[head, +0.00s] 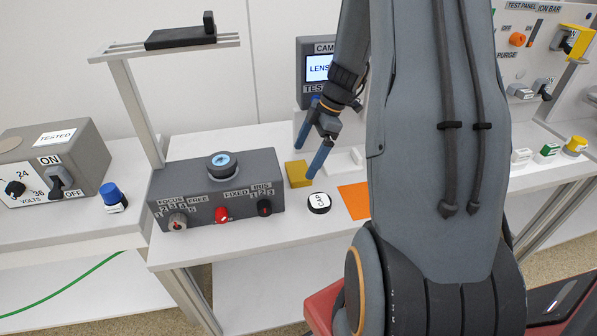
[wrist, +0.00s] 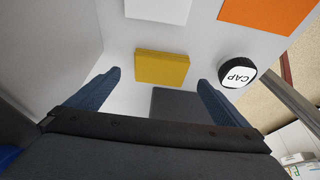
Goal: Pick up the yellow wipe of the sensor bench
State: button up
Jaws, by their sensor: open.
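The yellow wipe (head: 297,174) is a small yellow block lying on the white bench, just right of the grey control box. In the wrist view the wipe (wrist: 162,67) lies in line with the gap between my blue fingertips, slightly beyond them, with its long side across the gap. My gripper (head: 311,160) is open and empty. It points down above the wipe, one finger behind it and one near its front right. In the wrist view my gripper (wrist: 160,79) shows a finger on each side, with white bench showing between each fingertip and the wipe.
A black cap (head: 319,203) with a white CAP label sits close to the wipe's front right. An orange sheet (head: 354,201) lies farther right. The grey control box (head: 216,192) stands left of the wipe. A camera test screen (head: 318,68) stands behind. A white block (head: 346,160) lies right of the wipe.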

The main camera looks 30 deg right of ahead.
aim_at(298, 170)
jog(key=shift+p+x, duration=0.75)
jog(key=shift+x, duration=1.7)
jog(key=c, duration=1.2)
jog(key=shift+r, duration=0.15)
notch_tip(298, 170, up, 18)
jog(key=b, duration=0.5)
